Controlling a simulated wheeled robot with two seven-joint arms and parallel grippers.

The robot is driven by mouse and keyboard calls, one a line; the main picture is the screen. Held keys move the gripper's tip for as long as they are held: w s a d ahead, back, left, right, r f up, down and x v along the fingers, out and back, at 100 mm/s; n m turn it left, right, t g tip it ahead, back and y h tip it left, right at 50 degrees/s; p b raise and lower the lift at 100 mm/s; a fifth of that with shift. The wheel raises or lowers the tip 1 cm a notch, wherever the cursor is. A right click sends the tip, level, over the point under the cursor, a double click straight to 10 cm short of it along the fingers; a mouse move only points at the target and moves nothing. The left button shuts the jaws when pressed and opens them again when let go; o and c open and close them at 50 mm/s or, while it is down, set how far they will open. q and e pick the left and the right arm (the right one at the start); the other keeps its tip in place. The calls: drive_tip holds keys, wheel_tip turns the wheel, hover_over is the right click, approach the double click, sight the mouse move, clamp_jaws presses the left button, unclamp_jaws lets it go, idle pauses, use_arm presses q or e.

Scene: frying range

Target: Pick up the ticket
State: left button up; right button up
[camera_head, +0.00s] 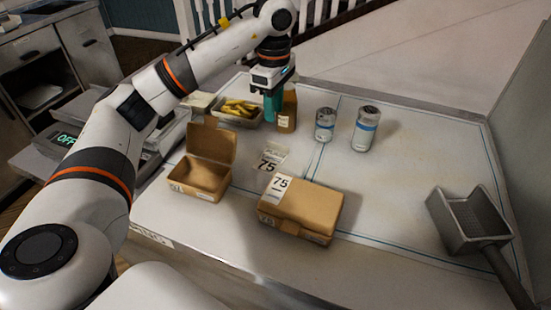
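A white ticket (269,163) printed 75 lies on the white counter, between the open box and the closed box. A second white label (279,187) with 75 is on the lid of the closed brown box (306,207). My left gripper (272,112) points down over the back of the counter, behind the ticket and apart from it. Its teal fingers overlap in this view, so I cannot tell whether they are open or shut. My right gripper is not in view.
An open brown box (200,176) stands left of the ticket. A tray of yellow fries (238,110) and a brown carton (287,112) are beside my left gripper. Two cans (325,124) (366,128) stand further right. A metal scoop (470,220) lies at right. The centre right is clear.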

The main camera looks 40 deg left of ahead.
use_arm(q)
hover_over(277, 144)
drive_tip(key=f, duration=0.5)
drive_tip(key=shift+s+a+p, duration=0.2)
drive_tip(key=shift+s+p, duration=0.05)
drive_tip(key=shift+p, duration=0.1)
drive_tip(key=f, duration=0.2)
drive_tip(key=f+p, duration=0.1)
drive_tip(key=f, duration=0.2)
drive_tip(key=shift+w+d+f, duration=0.2)
drive_tip(key=shift+w+f, duration=0.15)
drive_tip(key=shift+c, duration=0.4)
clamp_jaws()
